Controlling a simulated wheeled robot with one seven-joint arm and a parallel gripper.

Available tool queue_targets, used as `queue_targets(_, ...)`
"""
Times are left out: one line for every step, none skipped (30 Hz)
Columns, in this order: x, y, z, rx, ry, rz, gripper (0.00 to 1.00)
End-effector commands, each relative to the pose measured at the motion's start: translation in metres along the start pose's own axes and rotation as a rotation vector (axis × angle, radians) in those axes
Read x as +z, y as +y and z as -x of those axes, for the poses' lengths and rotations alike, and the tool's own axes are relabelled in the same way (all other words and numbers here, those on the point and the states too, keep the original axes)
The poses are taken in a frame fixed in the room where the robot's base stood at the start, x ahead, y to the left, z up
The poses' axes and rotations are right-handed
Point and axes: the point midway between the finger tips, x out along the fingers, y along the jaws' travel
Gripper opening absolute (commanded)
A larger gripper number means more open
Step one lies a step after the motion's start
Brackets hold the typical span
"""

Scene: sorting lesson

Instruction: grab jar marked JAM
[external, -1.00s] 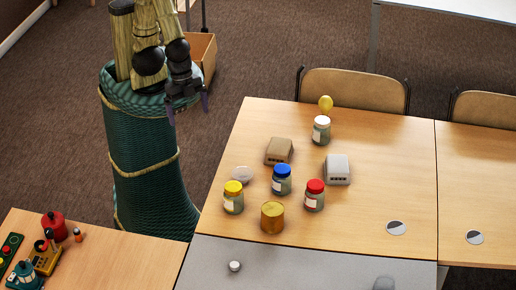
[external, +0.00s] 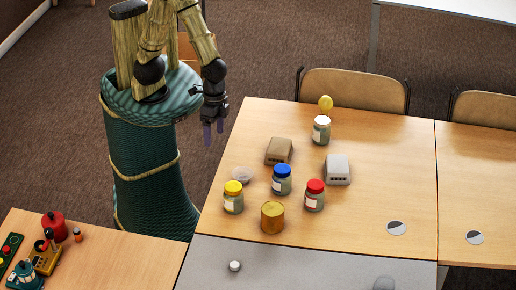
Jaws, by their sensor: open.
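Several jars stand upright on the wooden table. They are a yellow-lidded jar (external: 233,198), a blue-lidded jar (external: 282,181), a red-lidded jar (external: 314,197) and a white-lidded jar (external: 321,130) at the back. The jars have pale labels, but the writing is too small to read, so I cannot tell which is marked JAM. My gripper (external: 213,133) is open and empty, its fingers pointing down. It hangs to the left of the table's back left edge, apart from all the jars.
A gold tin (external: 272,217) stands in front of the jars. A tan box (external: 279,151), a grey box (external: 337,169) and a clear round thing (external: 242,174) are near them. A yellow ball (external: 325,103) shows behind the white-lidded jar. The table's right part is mostly clear.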

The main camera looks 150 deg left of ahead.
Motion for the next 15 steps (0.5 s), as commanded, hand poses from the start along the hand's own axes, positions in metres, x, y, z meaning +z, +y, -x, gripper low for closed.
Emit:
queue_targets(-0.018,-0.006,-0.019,0.023,-0.028,0.109,0.77)
queue_targets(-0.028,-0.009,-0.025,0.039,-0.046,0.173,0.77)
queue_targets(-0.04,-0.012,-0.033,0.061,-0.071,0.259,0.77)
queue_targets(-0.05,-0.015,-0.039,0.08,-0.088,0.323,0.77)
queue_targets(-0.059,-0.017,-0.045,0.099,-0.107,0.385,0.77)
queue_targets(-0.072,-0.022,-0.052,0.126,-0.134,0.469,0.77)
queue_targets(-0.082,-0.025,-0.058,0.149,-0.153,0.532,0.77)
queue_targets(-0.092,-0.03,-0.063,0.173,-0.173,0.595,0.77)
queue_targets(-0.105,-0.036,-0.07,0.205,-0.202,0.676,0.77)
queue_targets(-0.115,-0.041,-0.075,0.231,-0.222,0.736,0.77)
queue_targets(-0.125,-0.046,-0.08,0.258,-0.244,0.797,0.77)
queue_targets(-0.138,-0.055,-0.086,0.297,-0.274,0.877,0.77)
queue_targets(-0.148,-0.061,-0.09,0.327,-0.297,0.937,0.77)
queue_targets(-0.158,-0.069,-0.093,0.359,-0.32,0.995,0.77)
queue_targets(-0.172,-0.079,-0.098,0.403,-0.352,1.071,0.77)
